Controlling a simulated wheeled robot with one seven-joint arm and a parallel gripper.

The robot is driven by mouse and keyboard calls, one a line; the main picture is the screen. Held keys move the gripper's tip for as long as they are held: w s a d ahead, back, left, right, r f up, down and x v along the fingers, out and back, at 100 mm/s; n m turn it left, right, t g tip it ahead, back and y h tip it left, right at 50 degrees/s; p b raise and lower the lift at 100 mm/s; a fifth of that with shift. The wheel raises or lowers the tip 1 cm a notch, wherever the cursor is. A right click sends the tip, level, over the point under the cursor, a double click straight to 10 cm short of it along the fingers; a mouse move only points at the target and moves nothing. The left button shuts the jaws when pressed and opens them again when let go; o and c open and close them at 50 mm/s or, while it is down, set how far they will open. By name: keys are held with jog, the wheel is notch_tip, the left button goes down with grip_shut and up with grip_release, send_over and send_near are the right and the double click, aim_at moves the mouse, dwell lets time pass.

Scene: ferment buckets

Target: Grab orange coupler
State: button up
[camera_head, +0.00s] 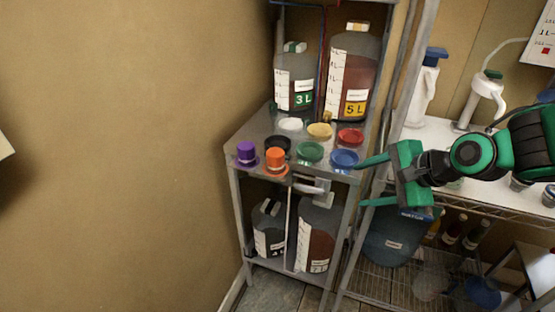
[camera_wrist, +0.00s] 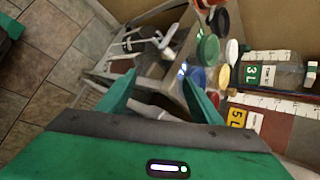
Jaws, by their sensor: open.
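The orange coupler (camera_head: 275,159) stands on the front left part of the metal shelf top (camera_head: 262,127), next to a purple coupler (camera_head: 246,152). In the wrist view an orange-red thing (camera_wrist: 207,3) is cut off at the top edge; I cannot tell for sure that it is the coupler. My gripper (camera_head: 364,182) is open and empty, to the right of the shelf and well apart from the orange coupler. Its two green fingers also show in the wrist view (camera_wrist: 158,92).
Several coloured lids lie right of the orange coupler, among them a blue lid (camera_head: 344,158) close to my gripper and a green lid (camera_head: 310,151). A 3 L jug (camera_head: 294,80) and a 5 L jug (camera_head: 352,75) stand behind. A grey post (camera_head: 404,90) rises beside the shelf.

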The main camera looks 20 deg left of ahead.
jog(key=a+m+y, duration=0.3)
jog(key=a+m, duration=0.1)
jog(key=a, duration=0.3)
jog(key=m+y, duration=0.2)
jog(key=m, duration=0.4)
send_near(283, 160)
jog(key=shift+g, duration=0.3)
jog(key=x, duration=1)
jog(key=shift+w+a+f, duration=0.15)
jog(key=shift+w+a, duration=0.05)
jog(key=shift+w, duration=0.15)
jog(key=c, duration=1.3)
